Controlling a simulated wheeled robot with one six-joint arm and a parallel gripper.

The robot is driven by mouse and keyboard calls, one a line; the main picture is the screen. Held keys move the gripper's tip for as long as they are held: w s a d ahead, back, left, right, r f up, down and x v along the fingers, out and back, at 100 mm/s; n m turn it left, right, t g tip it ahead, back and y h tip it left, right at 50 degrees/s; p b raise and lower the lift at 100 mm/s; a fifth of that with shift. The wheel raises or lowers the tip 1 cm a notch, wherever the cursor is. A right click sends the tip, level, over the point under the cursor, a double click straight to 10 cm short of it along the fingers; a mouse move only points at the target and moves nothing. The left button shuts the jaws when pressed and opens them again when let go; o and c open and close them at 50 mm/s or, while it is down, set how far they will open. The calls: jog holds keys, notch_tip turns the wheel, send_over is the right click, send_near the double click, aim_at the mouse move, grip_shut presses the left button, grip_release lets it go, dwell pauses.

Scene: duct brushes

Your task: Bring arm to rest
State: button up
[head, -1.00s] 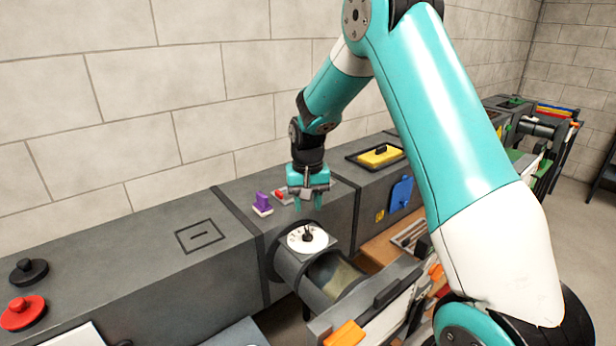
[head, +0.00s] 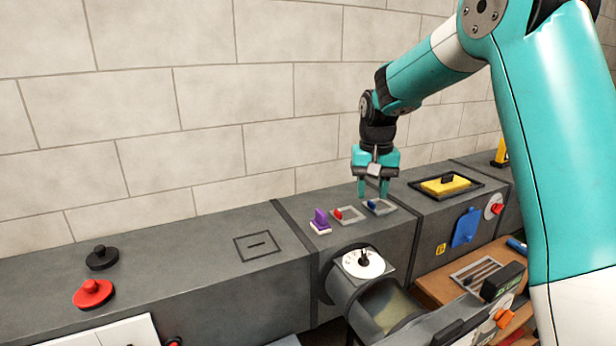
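My gripper (head: 373,191) points down above the grey duct (head: 225,225), with its two teal fingers apart and nothing between them. It is over or just behind a small blue-handled slot (head: 377,205) on the duct top. Whether the fingertips touch anything there is hard to tell. My teal and white arm reaches in from the right side of the head view, bent at the elbow.
A red-handled slot (head: 341,214) and a purple block (head: 320,220) sit left of the gripper. A white dial (head: 363,263) is on the round branch in front. A yellow-lidded hatch (head: 447,186) lies to the right. Red (head: 92,293) and black (head: 101,257) knobbed discs lie far left.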

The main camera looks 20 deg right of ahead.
jog(key=s+a+r+n+y, duration=0.1)
jog(key=s+a+r+n, duration=0.1)
jog(key=s+a+n, duration=0.35)
jog(key=s+a+r+n+y, duration=0.1)
jog(key=s+a+r+n, duration=0.1)
jog(key=s+a, duration=0.7)
jog(key=s+a+n+y, duration=0.2)
jog(key=s+a+n, duration=0.3)
jog(key=s+a, duration=0.4)
jog(key=s, duration=0.4)
jog(key=shift+s+a+f, duration=0.25)
jog(key=shift+s+a, duration=0.1)
jog(key=shift+a, duration=0.1)
